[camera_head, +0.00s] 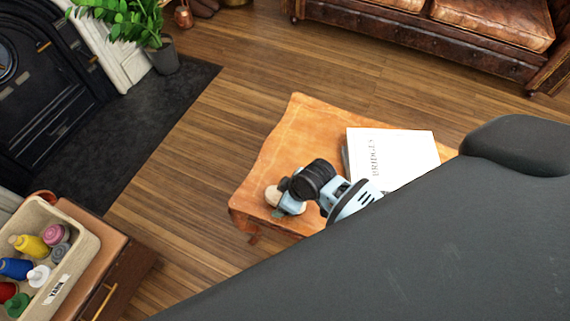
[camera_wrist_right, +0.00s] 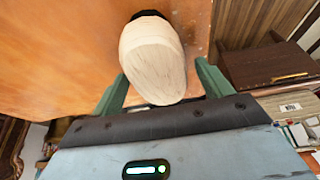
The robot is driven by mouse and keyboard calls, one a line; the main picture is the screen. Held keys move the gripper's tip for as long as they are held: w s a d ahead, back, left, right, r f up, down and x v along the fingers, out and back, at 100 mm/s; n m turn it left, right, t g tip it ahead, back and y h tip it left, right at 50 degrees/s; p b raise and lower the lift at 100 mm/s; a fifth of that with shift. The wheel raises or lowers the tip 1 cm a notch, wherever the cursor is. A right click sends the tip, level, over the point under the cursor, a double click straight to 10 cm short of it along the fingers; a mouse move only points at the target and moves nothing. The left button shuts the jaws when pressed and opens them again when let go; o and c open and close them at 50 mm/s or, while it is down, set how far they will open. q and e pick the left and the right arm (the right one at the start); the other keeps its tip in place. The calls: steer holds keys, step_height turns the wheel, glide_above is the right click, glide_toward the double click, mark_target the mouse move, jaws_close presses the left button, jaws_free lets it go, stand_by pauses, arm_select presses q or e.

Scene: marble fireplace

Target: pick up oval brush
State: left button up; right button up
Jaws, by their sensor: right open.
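The oval brush (camera_wrist_right: 150,58) shows a pale wooden oval body with a black part at its far end. It lies on the orange-brown wooden table (camera_head: 300,130), and in the head view its pale body (camera_head: 272,195) is partly hidden by my right gripper (camera_head: 279,208). In the right wrist view the two green fingers of my right gripper (camera_wrist_right: 161,69) stand apart, one on each side of the brush. Gaps show between fingers and brush; their height relative to it is unclear. My left gripper is not in view.
A white book (camera_head: 405,155) lies on the table beside my right arm. A leather sofa (camera_head: 430,50) is at the back. Open wooden floor (camera_head: 190,165) lies left of the table.

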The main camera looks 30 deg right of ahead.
steer(key=shift+f, duration=0.25)
stand_by(0.4)
steer(key=c, duration=1.1)
steer(key=shift+r, duration=0.15)
step_height(320, 180, up, 4)
steer(key=shift+f+p, duration=0.2)
steer(key=shift+p, duration=0.3)
steer(key=s+a, duration=0.1)
steer(key=s, duration=0.4)
steer(key=s+a+r+p, duration=0.1)
steer(key=s+a, duration=0.1)
steer(key=s, duration=0.3)
steer(key=s+a, duration=0.2)
steer(key=s, duration=0.3)
steer(key=shift+a+r+p, duration=0.2)
steer(key=shift+r+p, duration=0.1)
